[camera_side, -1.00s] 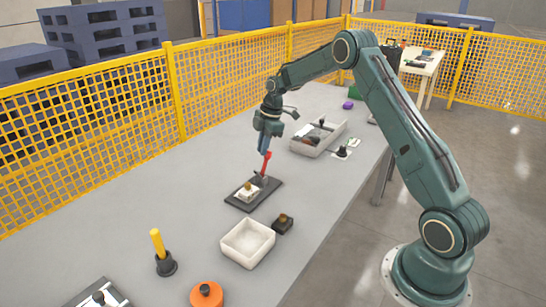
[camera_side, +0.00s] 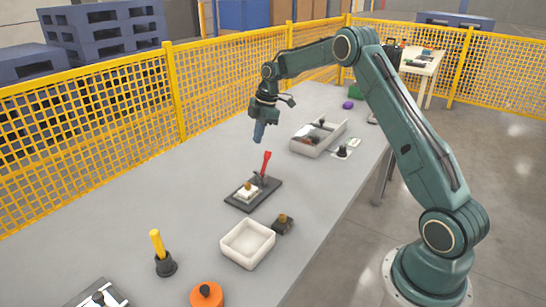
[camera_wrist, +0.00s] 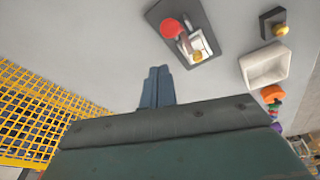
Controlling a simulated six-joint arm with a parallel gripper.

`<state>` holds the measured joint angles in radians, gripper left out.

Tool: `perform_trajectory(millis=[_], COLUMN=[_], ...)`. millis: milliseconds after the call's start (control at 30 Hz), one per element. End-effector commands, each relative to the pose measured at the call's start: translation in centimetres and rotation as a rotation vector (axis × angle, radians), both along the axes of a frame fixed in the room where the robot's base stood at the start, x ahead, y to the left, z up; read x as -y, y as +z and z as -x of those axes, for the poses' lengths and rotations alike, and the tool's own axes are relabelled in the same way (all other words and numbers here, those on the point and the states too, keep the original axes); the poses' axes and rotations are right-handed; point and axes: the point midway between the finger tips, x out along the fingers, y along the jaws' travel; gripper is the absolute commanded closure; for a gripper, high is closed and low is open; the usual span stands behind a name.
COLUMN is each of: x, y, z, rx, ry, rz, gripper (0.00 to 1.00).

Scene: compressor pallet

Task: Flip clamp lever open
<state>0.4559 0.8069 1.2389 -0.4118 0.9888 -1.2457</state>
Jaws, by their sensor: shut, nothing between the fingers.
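The clamp has a red lever (camera_side: 266,163) that stands upright, tilted slightly, on a dark base plate (camera_side: 240,203). A pale block with a brass-coloured knob (camera_side: 247,189) sits on the plate beside the lever. In the wrist view the red lever end (camera_wrist: 172,28) is seen from above on the dark plate (camera_wrist: 207,12). My gripper (camera_side: 259,139) is above and behind the lever, apart from it, with its fingers together and empty. The closed fingers also show in the wrist view (camera_wrist: 158,75), below the plate in the picture.
A white empty tray (camera_side: 248,244) and a small dark block with a brass knob (camera_side: 283,223) stand in front of the clamp. A grey bin with parts (camera_side: 314,145) is at the back right.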

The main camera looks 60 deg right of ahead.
Motion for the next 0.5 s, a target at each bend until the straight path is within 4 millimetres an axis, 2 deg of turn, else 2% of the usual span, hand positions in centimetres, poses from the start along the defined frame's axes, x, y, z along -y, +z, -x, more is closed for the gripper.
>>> perform_trajectory(millis=[233,500], x=[3.3,4.9], y=[2.6,4.0], z=[0.6,0.9], rx=[0.002,0.001], ry=[-0.003,0.001], rz=[0.002,0.001], gripper=[1.00,1.00])
